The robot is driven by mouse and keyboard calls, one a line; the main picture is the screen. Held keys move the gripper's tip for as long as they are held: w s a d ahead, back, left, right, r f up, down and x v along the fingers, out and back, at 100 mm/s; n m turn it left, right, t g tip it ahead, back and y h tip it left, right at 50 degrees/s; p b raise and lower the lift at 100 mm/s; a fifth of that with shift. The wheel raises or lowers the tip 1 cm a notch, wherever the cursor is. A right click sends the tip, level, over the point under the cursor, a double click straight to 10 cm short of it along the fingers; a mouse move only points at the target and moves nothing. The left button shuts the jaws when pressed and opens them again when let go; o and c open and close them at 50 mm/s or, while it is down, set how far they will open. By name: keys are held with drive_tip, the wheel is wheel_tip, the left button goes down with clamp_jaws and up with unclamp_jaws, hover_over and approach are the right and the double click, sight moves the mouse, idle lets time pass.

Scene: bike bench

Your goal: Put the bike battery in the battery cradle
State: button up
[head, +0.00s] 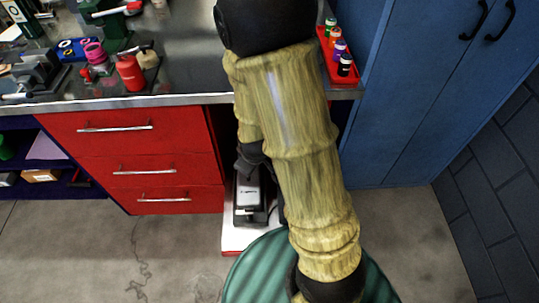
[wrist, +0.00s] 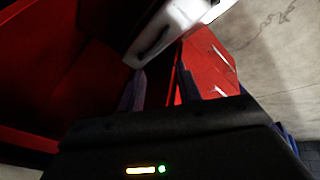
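A light-grey block with small dark lettering, apparently the bike battery (head: 248,193), shows low beside the bench. Black parts lie around and below it, apparently the battery cradle (head: 250,215); my arm partly covers this area, so I cannot tell whether the battery is seated. My gripper (head: 248,160) is just above the block in the head view. In the wrist view, my gripper (wrist: 162,88) has its two dark fingers apart with a gap between them. A pale object with a dark slot (wrist: 165,32) lies just past the fingertips; I cannot tell whether they touch it.
The cradle area sits on a low white platform (head: 238,238) beside a red drawer cabinet (head: 140,160). The workbench (head: 185,75) above holds tools and a red tray of small bottles (head: 337,48). A blue cabinet (head: 400,100) stands right. Bare floor lies in front.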

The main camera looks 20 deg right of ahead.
drive_tip(key=s+d+r+m+g, duration=0.2)
drive_tip(key=s+r+m, duration=0.5)
drive_tip(key=r, duration=0.3)
drive_tip(key=shift+s+y, duration=0.2)
drive_tip(key=shift+y, duration=0.1)
drive_tip(key=shift+d+r, duration=0.1)
idle(0.3)
